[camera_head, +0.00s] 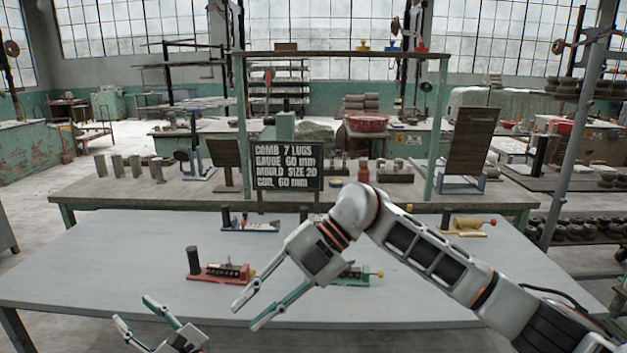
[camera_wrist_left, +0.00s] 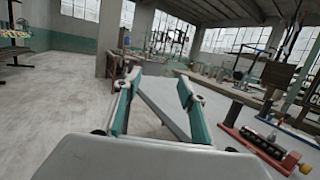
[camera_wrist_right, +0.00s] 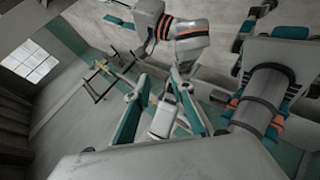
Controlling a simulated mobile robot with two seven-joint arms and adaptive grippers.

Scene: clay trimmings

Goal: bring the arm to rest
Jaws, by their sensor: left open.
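My left gripper (camera_head: 134,311) is low at the front left of the grey table (camera_head: 110,255), its two fingers apart with nothing between them. The left wrist view also shows its spread fingers (camera_wrist_left: 157,82). My right gripper (camera_head: 246,317) reaches in from the right over the table's front part, fingers apart and empty. In the right wrist view its fingers (camera_wrist_right: 163,105) are spread, with parts of my own body beyond. A red-based device (camera_head: 220,272) stands left of the right gripper, apparently apart from it. A green-based device (camera_head: 355,275) is partly hidden by my right arm.
A blue-based device (camera_head: 250,226) and a yellow-based device (camera_head: 467,227) stand farther back on the table. A black lettered sign (camera_head: 287,168) stands behind them, by a wooden bench (camera_head: 120,190). The table's left part is clear.

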